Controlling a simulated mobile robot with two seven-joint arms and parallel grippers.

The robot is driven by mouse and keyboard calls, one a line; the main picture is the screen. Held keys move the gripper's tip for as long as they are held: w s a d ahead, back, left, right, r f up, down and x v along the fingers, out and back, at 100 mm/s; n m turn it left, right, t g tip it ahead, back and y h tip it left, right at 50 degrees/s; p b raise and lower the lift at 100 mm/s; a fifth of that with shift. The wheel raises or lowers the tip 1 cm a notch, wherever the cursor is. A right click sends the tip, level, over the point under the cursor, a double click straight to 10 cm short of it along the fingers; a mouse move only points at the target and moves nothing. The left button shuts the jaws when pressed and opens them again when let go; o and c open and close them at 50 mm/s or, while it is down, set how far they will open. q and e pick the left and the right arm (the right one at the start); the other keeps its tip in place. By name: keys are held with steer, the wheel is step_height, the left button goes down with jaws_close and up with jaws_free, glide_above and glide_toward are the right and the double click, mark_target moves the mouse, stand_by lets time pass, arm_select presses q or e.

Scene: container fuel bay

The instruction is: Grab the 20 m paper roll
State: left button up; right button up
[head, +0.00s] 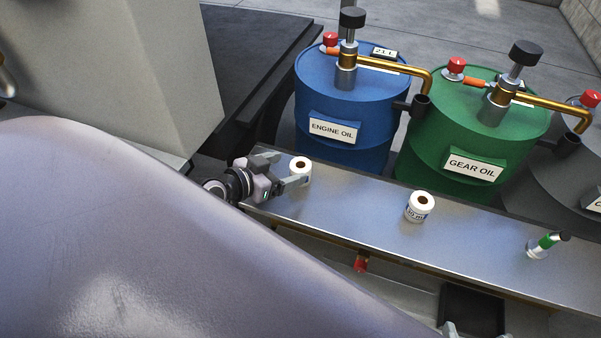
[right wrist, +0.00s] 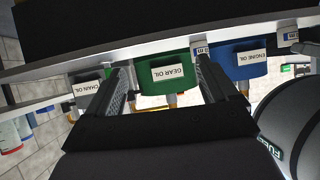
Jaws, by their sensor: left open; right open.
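Two white paper rolls stand upright on the metal shelf. One roll (head: 300,166) is at the shelf's left end, in front of the blue drum; its label is not readable in the head view. The other roll (head: 420,208) stands mid-shelf before the green drum, with a label too small to read surely. My left gripper (head: 292,170) is open at the left roll, its fingers reaching toward it; I cannot tell whether they touch it. My right gripper (right wrist: 162,66) is open and empty in the right wrist view, below the shelf edge in that upside-down picture.
The metal shelf (head: 350,207) also holds a small green-and-white bottle (head: 543,244) at right. Behind it stand the blue engine oil drum (head: 350,110) and green gear oil drum (head: 465,130), with brass spouts overhanging. The shelf between the rolls is clear.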

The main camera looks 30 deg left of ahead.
mark_target(304, 164)
arm_select(q)
steer(key=shift+d+b+x, duration=0.2)
steer(key=shift+b+x, duration=0.1)
steer(key=shift+x, duration=1)
steer(key=shift+d+b+x, duration=0.2)
steer(key=shift+b+x, duration=0.1)
steer(key=shift+x, duration=0.95)
steer(key=shift+r, duration=0.1)
steer(key=c, duration=1.1)
